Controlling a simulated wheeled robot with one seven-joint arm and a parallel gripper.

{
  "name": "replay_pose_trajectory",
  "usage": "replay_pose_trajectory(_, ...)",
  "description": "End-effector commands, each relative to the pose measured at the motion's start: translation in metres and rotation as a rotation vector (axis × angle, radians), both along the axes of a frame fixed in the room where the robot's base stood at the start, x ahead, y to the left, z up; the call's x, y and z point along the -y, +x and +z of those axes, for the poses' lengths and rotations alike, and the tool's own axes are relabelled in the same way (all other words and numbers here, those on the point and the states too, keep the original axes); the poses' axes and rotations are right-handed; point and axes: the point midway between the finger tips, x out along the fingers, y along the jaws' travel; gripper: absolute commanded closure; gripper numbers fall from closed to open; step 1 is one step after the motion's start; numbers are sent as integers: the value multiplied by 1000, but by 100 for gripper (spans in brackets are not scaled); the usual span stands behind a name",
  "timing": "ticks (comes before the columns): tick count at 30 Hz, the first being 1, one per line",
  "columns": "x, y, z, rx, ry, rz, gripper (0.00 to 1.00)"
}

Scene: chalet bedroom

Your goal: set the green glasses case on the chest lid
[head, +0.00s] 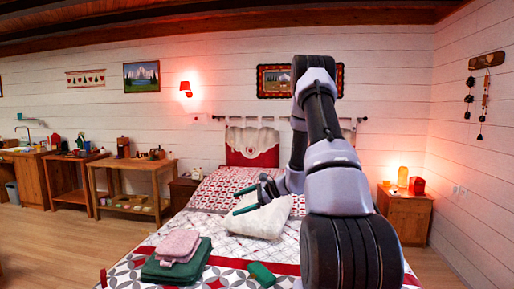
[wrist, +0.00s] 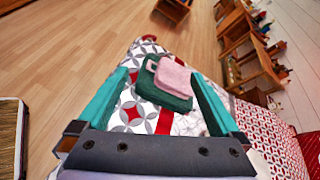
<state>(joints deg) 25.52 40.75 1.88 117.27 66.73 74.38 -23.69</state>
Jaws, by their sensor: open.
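A small green block-like object (head: 262,274), which looks like the glasses case, lies on the bed at the bottom of the head view, right of the folded towels. I cannot make it out in the wrist view. My gripper (head: 243,200) is over the bed with its green fingers spread and nothing between them. In the wrist view my gripper (wrist: 160,76) is also open, with the towels seen beyond it. No chest is clear in the head view. A brown, pale-rimmed thing (wrist: 12,140) at the left edge of the wrist view may be the chest; I cannot tell.
A pink towel (head: 177,245) lies on a folded green towel (head: 170,270) on the patterned bed (head: 225,262). A white pillow (head: 262,219) lies below my gripper. A nightstand (head: 405,214) stands right, wooden tables (head: 135,164) left. Wooden floor (wrist: 70,60) is clear beyond the bed.

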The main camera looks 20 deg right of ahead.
Motion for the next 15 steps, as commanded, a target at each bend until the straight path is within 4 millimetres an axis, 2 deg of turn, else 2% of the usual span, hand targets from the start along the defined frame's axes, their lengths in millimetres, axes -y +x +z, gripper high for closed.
replay_pose_trajectory(1, -15, -11, 30, 30, -56, 69, 0)
replay_pose_trajectory(6, -54, -58, 100, 104, -248, 275, 0)
replay_pose_trajectory(10, -75, -101, 143, 168, -409, 408, 0)
replay_pose_trajectory(15, -90, -160, 188, 266, -637, 549, 0)
